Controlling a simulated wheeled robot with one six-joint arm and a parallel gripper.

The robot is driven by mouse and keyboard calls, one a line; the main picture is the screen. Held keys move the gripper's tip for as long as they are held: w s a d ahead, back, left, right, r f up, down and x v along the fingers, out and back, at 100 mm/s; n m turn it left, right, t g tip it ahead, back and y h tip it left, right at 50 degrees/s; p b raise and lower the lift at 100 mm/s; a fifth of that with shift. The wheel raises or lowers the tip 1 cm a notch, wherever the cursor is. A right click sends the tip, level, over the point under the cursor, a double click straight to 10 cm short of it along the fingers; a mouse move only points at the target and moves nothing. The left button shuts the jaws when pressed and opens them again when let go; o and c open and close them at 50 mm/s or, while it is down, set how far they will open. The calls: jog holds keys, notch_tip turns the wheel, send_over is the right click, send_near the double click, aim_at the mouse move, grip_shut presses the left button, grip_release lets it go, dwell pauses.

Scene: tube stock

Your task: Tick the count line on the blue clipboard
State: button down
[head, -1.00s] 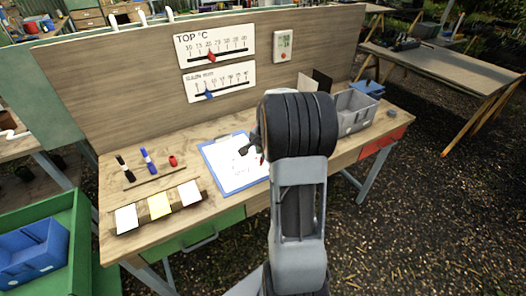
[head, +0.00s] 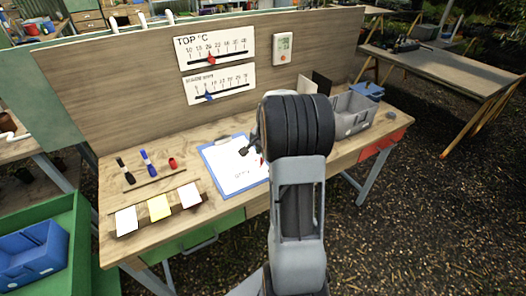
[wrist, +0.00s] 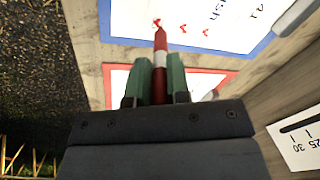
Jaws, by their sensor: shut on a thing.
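The blue clipboard (head: 205,150) lies on the wooden bench with a white sheet on it. Its blue edge (wrist: 195,46) also shows at the top of the wrist view, where the sheet bears upside-down print and several small red marks. My gripper (wrist: 161,75) is shut on a red-and-white marker (wrist: 160,63), its green fingers on either side. The marker's red tip is right beside the leftmost red mark; I cannot tell whether it touches the paper. In the head view my gripper (head: 247,150) is over the clipboard, partly hidden by my arm.
A red-edged board (wrist: 210,70) lies beside the clipboard, under my fingers. Black (head: 126,171) and blue (head: 147,162) markers and a red piece (head: 172,162) stand left. Note cards (head: 160,207) line the front edge. A grey bin (head: 352,112) stands right.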

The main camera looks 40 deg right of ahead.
jog(key=shift+r, duration=0.15)
jog(key=shift+w+p+v, duration=0.15)
jog(key=shift+p+v, duration=0.4)
jog(key=shift+v, duration=0.15)
jog(key=shift+w+p+v, duration=0.15)
jog(key=shift+p+v, duration=0.35)
jog(key=shift+v, duration=0.15)
